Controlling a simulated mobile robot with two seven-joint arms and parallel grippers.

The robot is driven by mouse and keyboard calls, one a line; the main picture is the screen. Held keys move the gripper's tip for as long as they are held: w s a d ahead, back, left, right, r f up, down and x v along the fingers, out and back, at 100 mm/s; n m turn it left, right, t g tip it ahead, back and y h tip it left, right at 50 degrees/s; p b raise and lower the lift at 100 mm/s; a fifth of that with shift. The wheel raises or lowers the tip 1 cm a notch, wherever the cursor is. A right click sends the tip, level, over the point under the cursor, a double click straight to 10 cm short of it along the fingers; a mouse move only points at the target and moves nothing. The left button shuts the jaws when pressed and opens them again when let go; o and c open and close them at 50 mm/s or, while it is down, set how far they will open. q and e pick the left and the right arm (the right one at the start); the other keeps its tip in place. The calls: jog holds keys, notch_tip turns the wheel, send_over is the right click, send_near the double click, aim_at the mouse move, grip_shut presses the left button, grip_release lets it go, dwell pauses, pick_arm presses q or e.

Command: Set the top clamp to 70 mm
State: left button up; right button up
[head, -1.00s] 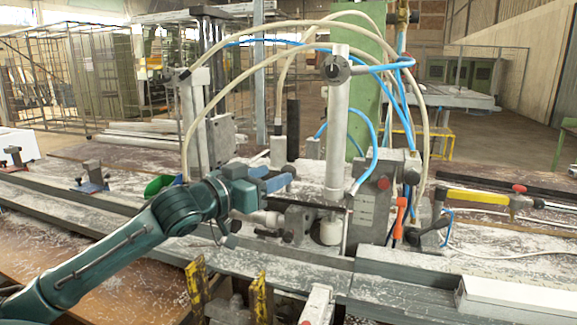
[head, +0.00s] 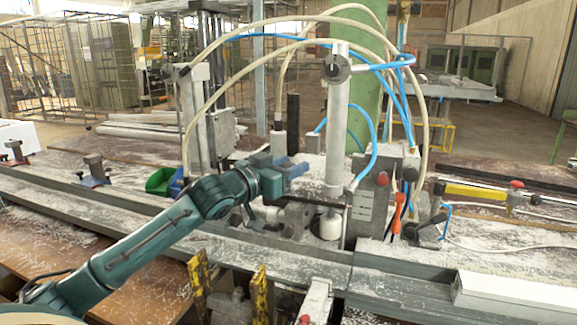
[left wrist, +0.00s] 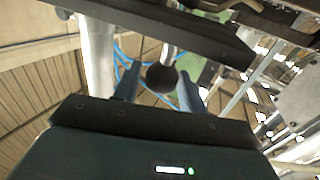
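The top clamp appears to be the upright grey cylinder (head: 337,120) with a white round pad (head: 330,226) at its lower end, in the middle of the bench in the head view. My left gripper (head: 298,168) is just left of this cylinder. In the left wrist view, the left gripper's two fingers (left wrist: 158,90) stand apart, either side of a dark ball knob (left wrist: 161,78). Gaps show between ball and fingers, so it does not look gripped. The knob cannot be made out in the head view. No millimetre reading is legible. My right gripper is not in view.
Cream and blue hoses (head: 372,160) loop around the clamp. A grey block with a red knob (head: 382,179) and an orange handle (head: 397,229) stand to its right. Yellow posts (head: 198,285) rise in front. A dark bar (left wrist: 170,28) crosses above the fingers.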

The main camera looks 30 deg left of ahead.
pick_arm(q)
grip_shut()
jog(key=shift+r+p, duration=0.55)
jog(key=shift+r, duration=0.05)
notch_tip(320, 180, up, 2)
jog(key=shift+a+r+p, duration=0.1)
jog(key=shift+r+p, duration=0.1)
jog(key=shift+p, duration=0.9)
jog(key=shift+r, duration=0.25)
jog(key=shift+c, duration=0.8)
grip_release()
jog(key=o, duration=0.3)
jog(key=shift+f, duration=0.15)
jog(key=shift+o, duration=0.3)
jog(key=shift+f, duration=0.1)
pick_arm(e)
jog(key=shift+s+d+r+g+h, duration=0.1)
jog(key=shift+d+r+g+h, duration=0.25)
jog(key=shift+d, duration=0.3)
